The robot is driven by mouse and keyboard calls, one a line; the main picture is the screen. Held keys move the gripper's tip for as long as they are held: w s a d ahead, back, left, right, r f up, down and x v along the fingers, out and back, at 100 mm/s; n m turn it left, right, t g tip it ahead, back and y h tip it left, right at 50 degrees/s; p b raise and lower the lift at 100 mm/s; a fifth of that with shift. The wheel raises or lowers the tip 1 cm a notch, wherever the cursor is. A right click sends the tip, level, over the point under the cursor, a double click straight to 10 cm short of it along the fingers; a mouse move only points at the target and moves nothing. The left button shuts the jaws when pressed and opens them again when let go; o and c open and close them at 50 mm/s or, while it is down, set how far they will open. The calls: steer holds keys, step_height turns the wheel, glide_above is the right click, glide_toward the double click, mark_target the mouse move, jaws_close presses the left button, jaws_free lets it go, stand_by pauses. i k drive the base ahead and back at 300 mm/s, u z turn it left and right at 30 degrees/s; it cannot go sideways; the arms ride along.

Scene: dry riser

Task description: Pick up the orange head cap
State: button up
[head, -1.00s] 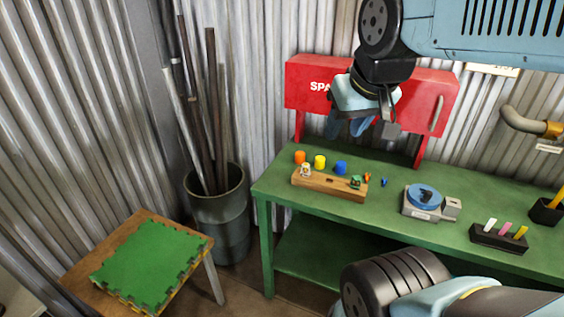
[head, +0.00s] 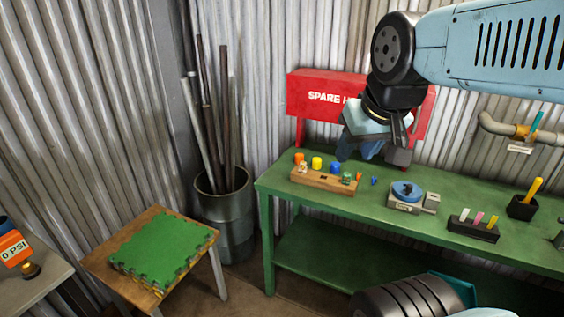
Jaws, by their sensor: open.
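A red spare-heads cabinet (head: 309,102) stands behind the caps. A grey device with a blue disc (head: 407,190), a black marker holder (head: 472,231) and a pen cup (head: 522,208) stand to the right. A bin of pipes (head: 226,225) and a stool with green mats (head: 160,250) are left.

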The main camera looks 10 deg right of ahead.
mark_target(298, 157)
steer(key=z, duration=0.2)
steer(key=i, duration=0.95)
steer(key=u, duration=0.15)
